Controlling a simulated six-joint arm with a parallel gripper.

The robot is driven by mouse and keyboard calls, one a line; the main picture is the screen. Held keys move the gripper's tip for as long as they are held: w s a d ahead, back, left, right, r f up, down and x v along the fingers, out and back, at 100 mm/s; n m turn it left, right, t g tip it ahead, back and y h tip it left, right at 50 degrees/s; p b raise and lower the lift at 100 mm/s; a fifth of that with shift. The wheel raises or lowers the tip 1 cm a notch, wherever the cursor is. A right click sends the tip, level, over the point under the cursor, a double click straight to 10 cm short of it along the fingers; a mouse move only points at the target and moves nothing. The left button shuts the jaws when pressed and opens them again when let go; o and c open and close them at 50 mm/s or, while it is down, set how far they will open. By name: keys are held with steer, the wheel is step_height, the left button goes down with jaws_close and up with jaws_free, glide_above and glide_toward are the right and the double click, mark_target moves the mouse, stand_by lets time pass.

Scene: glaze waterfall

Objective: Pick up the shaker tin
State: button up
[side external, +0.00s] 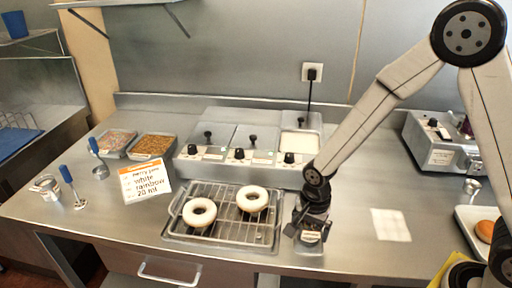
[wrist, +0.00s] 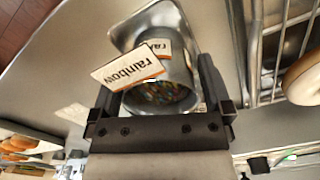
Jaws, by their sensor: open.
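The shaker tin (wrist: 172,68) is a grey metal tin with colored sprinkles showing inside and a tag reading "rainbow". It sits at a small metal tray (wrist: 127,30). In the side external view the tin's label (side external: 311,236) shows just below my gripper (side external: 312,218), which hides most of the tin. In the wrist view my gripper (wrist: 158,80) is open, with one finger on each side of the tin. I cannot tell whether either finger touches it.
A wire rack (side external: 228,224) with two white-glazed donuts stands just left of the tin. An order card (side external: 146,180) and blue-handled tools are farther left. A glaze station (side external: 240,150) stands behind. A white sheet (side external: 390,225) lies right of the tin, with open counter around it.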

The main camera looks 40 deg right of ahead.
steer(key=shift+f, duration=0.6)
jaws_close()
steer(key=shift+r, duration=0.1)
step_height(320, 180, up, 10)
stand_by(0.9)
steer(key=shift+w, duration=0.1)
stand_by(0.4)
